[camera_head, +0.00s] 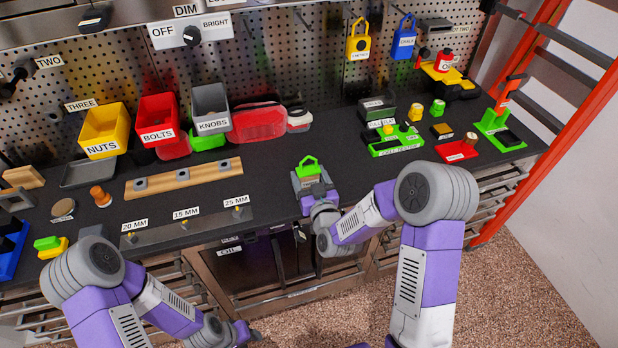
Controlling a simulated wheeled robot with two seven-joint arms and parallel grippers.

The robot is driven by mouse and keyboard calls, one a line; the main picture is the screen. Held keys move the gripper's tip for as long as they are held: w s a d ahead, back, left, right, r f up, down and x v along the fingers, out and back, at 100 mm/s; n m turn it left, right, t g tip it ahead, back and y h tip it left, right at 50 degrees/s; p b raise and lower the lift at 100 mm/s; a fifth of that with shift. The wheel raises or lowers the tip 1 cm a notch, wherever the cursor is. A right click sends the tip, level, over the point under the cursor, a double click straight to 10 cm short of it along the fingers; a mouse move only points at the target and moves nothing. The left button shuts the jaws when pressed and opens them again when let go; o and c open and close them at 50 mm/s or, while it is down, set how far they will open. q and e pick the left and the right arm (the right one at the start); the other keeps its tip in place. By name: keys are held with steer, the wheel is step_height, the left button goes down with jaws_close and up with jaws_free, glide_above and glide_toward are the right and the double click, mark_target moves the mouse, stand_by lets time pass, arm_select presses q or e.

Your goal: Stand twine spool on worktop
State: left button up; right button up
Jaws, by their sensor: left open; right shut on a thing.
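My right gripper (310,175) is over the front middle of the black worktop (270,165). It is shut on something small. A bright green piece (308,163) shows at its fingertips, and the gripper hides much of what it holds. I cannot tell whether the held thing touches the worktop. My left gripper (248,334) is low in front of the chest, below the worktop edge. It is open and empty. A small orange-brown spool-like thing (100,196) stands upright on the left of the worktop. I cannot tell for certain which thing is the twine spool.
A wooden rail (185,179) and a labelled metal strip (188,232) lie left of my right gripper. Yellow (103,131), red (158,120) and grey (210,108) bins stand behind. A green tray (396,141) is at right. Bare worktop lies around my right gripper.

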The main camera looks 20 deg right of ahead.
steer(key=shift+r, duration=0.15)
steer(key=shift+f, duration=0.2)
steer(key=o, duration=1.2)
steer(key=shift+r, duration=0.1)
